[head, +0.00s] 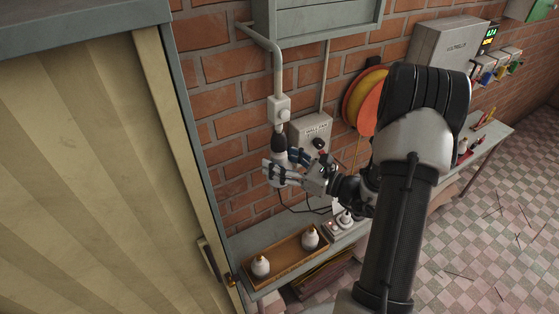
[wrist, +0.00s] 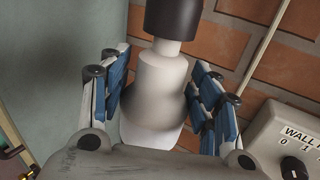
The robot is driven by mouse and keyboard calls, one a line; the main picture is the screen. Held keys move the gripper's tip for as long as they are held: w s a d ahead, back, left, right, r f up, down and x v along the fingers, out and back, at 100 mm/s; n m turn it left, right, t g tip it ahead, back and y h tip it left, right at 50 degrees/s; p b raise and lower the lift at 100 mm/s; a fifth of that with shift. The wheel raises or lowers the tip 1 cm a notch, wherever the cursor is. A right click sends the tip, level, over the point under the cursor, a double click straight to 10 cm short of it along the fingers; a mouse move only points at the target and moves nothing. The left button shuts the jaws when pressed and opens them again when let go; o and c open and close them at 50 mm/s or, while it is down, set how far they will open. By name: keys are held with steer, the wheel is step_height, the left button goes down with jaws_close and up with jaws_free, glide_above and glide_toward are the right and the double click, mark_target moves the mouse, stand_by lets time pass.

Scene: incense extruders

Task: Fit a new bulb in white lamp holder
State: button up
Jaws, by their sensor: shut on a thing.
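A pale bulb (wrist: 160,85) stands upright between the blue-padded fingers of my gripper (wrist: 162,92), which is shut on it. In the head view my gripper (head: 276,171) reaches in from the right and hides much of the bulb (head: 279,156). Directly above is a black lamp holder (head: 278,142), hanging under a white box (head: 278,108) on the wall pipe. In the wrist view the bulb's narrow neck meets the lower edge of the black holder (wrist: 173,18). I cannot tell how far the neck is inside. No white holder is clearly recognisable.
A wooden tray (head: 283,277) on the bench below holds two white bulbs (head: 261,266) (head: 310,238). A grey wall switch box (head: 311,130) with a dark knob is close right of the holder. A brick wall lies behind, a tall cabinet (head: 100,170) at left.

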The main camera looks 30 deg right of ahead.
steer(key=shift+r, duration=0.1)
stand_by(0.3)
steer(key=shift+n+g+y, duration=0.4)
steer(key=shift+n+y, duration=0.1)
steer(key=shift+y, duration=0.2)
steer(key=shift+r, duration=0.1)
steer(key=shift+w+n+g+y, duration=0.1)
steer(key=shift+n+g+y, duration=0.3)
steer(key=shift+y, duration=0.1)
steer(key=shift+r+n+g+y, duration=0.1)
steer(key=shift+n+g+y, duration=0.4)
steer(key=shift+y, duration=0.1)
steer(key=shift+n+g+y+b, duration=0.35)
steer(key=shift+n+g+y, duration=0.15)
steer(key=shift+g, duration=0.1)
steer(key=shift+c, duration=1)
steer(key=o, duration=1.1)
